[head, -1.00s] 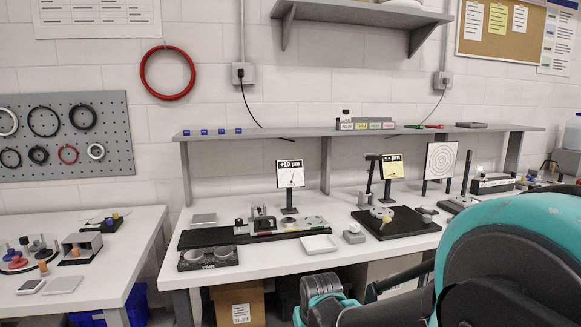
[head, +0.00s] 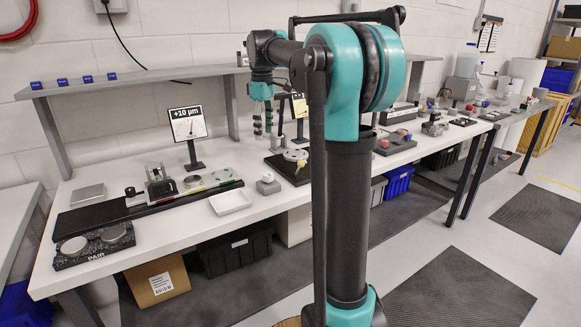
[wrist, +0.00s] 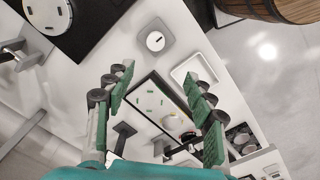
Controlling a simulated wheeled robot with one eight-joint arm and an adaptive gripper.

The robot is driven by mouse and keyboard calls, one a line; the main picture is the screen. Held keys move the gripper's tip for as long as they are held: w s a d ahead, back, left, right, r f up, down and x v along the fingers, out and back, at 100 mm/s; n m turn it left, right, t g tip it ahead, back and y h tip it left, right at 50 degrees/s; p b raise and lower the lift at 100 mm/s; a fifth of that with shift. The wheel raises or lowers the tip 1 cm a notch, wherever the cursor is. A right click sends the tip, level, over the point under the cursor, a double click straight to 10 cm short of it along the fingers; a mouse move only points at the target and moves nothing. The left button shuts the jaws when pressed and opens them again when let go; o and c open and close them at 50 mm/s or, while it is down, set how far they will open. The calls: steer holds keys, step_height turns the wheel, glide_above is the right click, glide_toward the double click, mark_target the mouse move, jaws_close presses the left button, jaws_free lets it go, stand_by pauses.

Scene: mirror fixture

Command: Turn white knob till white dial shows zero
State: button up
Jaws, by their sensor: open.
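The white dial (head: 187,124) stands upright on a black post at the back of the table. Its card reads +10 µm, with a thin needle close to upright. The white knob (head: 268,177) sits on a small grey square block, right of the white tray. In the wrist view the knob (wrist: 155,41) shows from above as a white disc with a short dark mark. My gripper (head: 263,133) hangs above the rear of the table, apart from the knob. In the wrist view its green-padded fingers (wrist: 159,78) are spread and empty, with the knob beyond their tips.
A white tray (head: 231,202) lies left of the knob. A long black rail fixture (head: 150,207) runs behind it. A black board with a pale disc (head: 296,156) is at the right, partly behind my arm. A grey shelf (head: 140,78) runs along the back wall.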

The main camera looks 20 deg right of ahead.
glide_toward(268, 174)
step_height(268, 174, down, 9)
steer(key=shift+w+d+f, duration=0.1)
steer(key=shift+w, duration=0.1)
stand_by(0.5)
steer(key=shift+c, duration=0.3)
steer(key=c, duration=1.1)
steer(key=shift+m, duration=0.3)
steer(key=m, duration=1.1)
